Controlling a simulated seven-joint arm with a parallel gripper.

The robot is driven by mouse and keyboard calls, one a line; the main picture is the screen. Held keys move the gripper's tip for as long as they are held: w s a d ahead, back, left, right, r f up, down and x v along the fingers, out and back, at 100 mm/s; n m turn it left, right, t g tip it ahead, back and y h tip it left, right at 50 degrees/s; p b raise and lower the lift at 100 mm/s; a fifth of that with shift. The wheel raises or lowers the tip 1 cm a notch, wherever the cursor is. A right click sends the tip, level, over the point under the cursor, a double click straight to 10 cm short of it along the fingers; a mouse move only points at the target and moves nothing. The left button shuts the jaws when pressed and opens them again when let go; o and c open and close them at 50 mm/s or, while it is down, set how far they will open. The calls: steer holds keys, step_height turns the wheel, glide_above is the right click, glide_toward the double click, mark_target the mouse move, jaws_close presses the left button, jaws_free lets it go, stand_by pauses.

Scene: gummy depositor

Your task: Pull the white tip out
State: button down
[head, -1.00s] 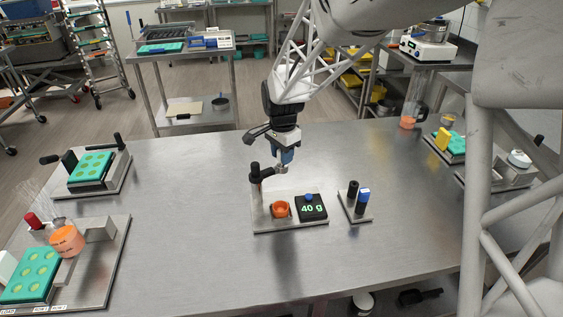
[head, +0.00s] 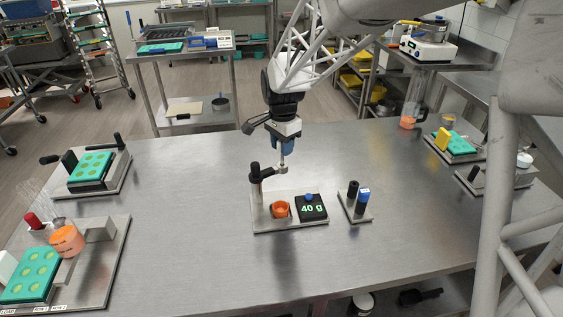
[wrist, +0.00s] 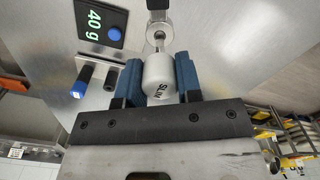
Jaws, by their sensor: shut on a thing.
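The white tip (wrist: 159,78), with dark lettering on its side, sits between the blue fingers of my gripper (wrist: 160,80) in the wrist view. A narrower metal end (wrist: 158,40) extends from it. In the head view my gripper (head: 283,147) points down above the back of the middle station (head: 290,222), beside its black-handled post (head: 256,172). The tip's lower end (head: 283,166) shows below the fingers. My gripper is shut on the tip. Whether the metal end still touches the station's holder is unclear.
The middle station carries an orange cup (head: 281,209) and a scale reading 40 g (head: 311,207). A small stand (head: 356,204) with black and blue-topped parts is to its right. Green mould stations (head: 92,165) lie at the left. The table's front middle is clear.

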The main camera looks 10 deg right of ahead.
steer(key=shift+r, duration=0.65)
steer(key=shift+r, duration=0.15)
steer(key=shift+r, duration=2.35)
